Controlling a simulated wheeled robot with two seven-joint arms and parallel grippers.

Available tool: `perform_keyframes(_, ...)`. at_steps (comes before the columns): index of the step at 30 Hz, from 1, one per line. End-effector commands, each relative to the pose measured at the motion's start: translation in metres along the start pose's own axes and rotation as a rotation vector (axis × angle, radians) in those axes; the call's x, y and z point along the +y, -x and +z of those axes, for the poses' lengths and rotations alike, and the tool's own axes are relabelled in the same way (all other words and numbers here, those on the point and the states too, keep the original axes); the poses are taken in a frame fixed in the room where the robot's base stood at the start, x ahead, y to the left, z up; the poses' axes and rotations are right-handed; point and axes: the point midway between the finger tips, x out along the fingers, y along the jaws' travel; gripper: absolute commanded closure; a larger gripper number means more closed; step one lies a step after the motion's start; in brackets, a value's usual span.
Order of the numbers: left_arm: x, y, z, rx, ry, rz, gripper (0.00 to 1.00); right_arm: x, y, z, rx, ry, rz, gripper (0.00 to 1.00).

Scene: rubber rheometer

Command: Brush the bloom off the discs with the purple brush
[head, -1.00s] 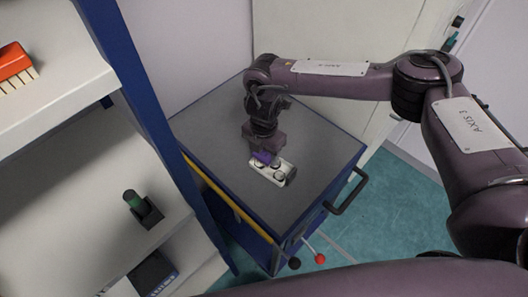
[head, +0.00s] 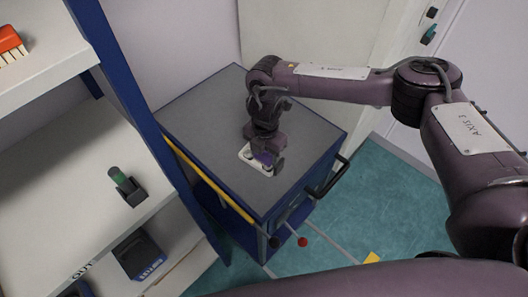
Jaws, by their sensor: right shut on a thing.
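My right gripper (head: 264,147) reaches down over the grey-topped cabinet and is shut on the purple brush (head: 265,158), whose small purple part shows below the fingers. The brush is over a small white tray (head: 243,152) on the cabinet top. The discs sit in this tray; the gripper and brush hide most of them, and I cannot tell whether the bristles touch them. My left gripper is not in view.
The cabinet (head: 205,118) has a black handle (head: 330,178) on its right side. The cabinet top around the tray is clear.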

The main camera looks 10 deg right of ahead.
Motion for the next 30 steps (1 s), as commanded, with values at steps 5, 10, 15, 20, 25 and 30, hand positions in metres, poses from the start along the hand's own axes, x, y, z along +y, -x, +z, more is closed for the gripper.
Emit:
perform_keyframes(5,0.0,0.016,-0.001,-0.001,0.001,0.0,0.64,0.002,0.034,0.003,-0.001,0.0,0.002,0.7)
perform_keyframes(10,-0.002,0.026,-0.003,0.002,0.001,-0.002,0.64,0.002,0.073,0.005,-0.003,0.0,0.003,0.7)
perform_keyframes(15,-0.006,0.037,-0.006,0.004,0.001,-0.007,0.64,0.002,0.09,0.006,-0.001,-0.002,0.0,0.7)
perform_keyframes(20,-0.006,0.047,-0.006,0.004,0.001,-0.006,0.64,0.003,0.104,0.008,-0.001,-0.002,0.0,0.7)
perform_keyframes(25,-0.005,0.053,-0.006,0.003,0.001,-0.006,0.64,0.003,0.113,0.01,-0.001,-0.002,-0.001,0.7)
perform_keyframes(30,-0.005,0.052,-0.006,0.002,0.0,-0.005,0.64,0.003,0.113,0.01,-0.001,-0.002,-0.001,0.7)
